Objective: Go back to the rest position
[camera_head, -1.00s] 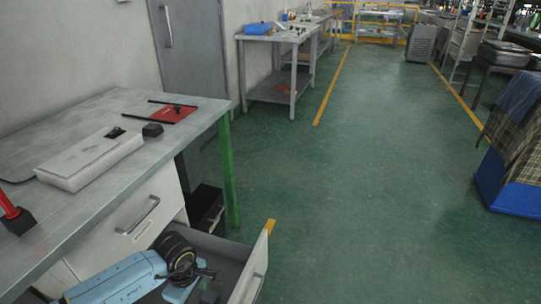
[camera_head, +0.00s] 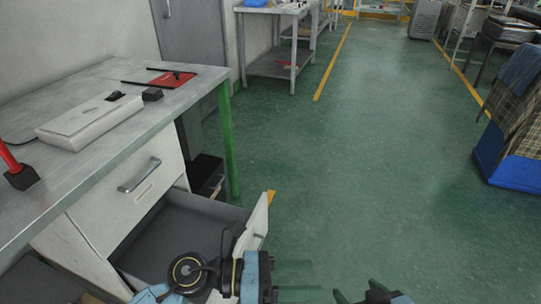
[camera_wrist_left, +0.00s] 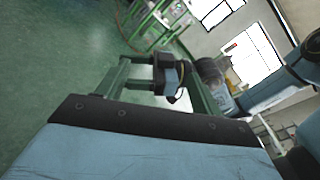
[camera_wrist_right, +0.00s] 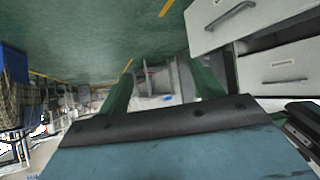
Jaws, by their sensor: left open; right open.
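My left gripper (camera_head: 312,278) is at the bottom of the head view, just right of the open drawer's front. Its two greenish fingers point right, spread and with nothing between them. In the left wrist view its fingers (camera_wrist_left: 155,70) are apart; a blue and black part of my other arm shows beyond them. My right gripper (camera_head: 357,291) is partly cut off at the head view's bottom edge. In the right wrist view its fingers (camera_wrist_right: 163,78) are wide apart and empty.
A grey workbench (camera_head: 75,195) with a white box (camera_head: 90,122), a red mat (camera_head: 172,80) and a red tool (camera_head: 10,160) stands at left. Its drawer (camera_head: 190,222) is open close to my left arm. The green floor (camera_head: 370,160) ahead is clear. A blue bin (camera_head: 508,168) stands right.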

